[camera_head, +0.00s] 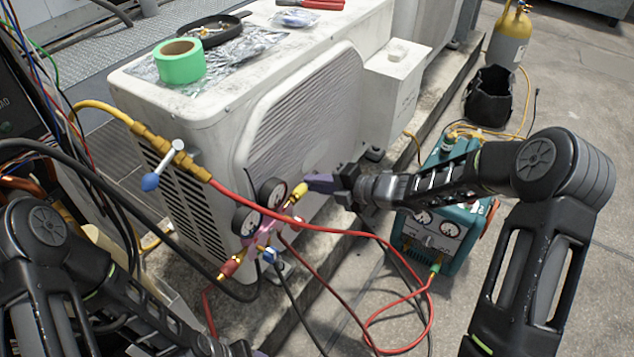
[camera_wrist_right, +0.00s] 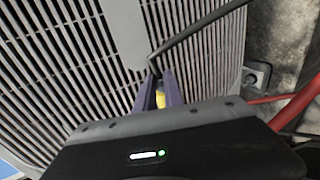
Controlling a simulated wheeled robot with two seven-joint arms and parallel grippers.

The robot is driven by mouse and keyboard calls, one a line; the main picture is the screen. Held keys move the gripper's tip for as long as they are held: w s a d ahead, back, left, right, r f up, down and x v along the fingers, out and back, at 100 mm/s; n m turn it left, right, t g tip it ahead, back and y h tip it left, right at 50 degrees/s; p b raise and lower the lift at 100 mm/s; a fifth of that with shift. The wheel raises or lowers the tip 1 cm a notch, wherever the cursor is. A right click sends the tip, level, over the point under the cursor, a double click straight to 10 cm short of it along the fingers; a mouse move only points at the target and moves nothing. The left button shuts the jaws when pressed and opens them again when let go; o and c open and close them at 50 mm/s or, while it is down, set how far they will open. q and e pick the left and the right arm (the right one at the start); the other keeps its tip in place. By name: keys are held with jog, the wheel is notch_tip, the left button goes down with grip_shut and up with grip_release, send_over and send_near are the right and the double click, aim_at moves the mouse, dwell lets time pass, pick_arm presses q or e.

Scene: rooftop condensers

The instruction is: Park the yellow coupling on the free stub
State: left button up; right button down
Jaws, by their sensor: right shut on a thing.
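The yellow coupling (camera_head: 299,191) is at the upper right end of the pink manifold (camera_head: 266,232), beside its gauges. My right gripper (camera_head: 321,183) reaches it from the right, with its purple fingers shut on it. In the right wrist view the yellow coupling (camera_wrist_right: 160,98) shows between the purple fingers (camera_wrist_right: 160,92). I cannot tell whether the coupling still touches the manifold. I cannot pick out the free stub for certain. My left gripper (camera_head: 243,350) is at the bottom edge, mostly cut off, and its jaw state does not show.
The white condenser unit (camera_head: 215,115) stands behind the manifold, with green tape (camera_head: 180,62) on top. Red hoses (camera_head: 330,232) loop across the front. A teal recovery machine (camera_head: 452,215) stands under my right arm. A dark hose (camera_wrist_right: 200,28) crosses near the fingertips in the wrist view.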

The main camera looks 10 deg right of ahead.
jog(key=shift+s+a, duration=0.3)
dwell(0.5)
jog(key=c, duration=1.4)
grip_release()
jog(key=shift+o, duration=0.2)
jog(key=shift+w+d, duration=0.1)
jog(key=shift+d, duration=0.05)
jog(key=shift+w+d+p, duration=0.5)
jog(key=shift+w+d, duration=0.4)
jog(key=shift+w+d+p, duration=0.65)
jog(key=shift+w+d, duration=1)
jog(key=shift+d, duration=0.1)
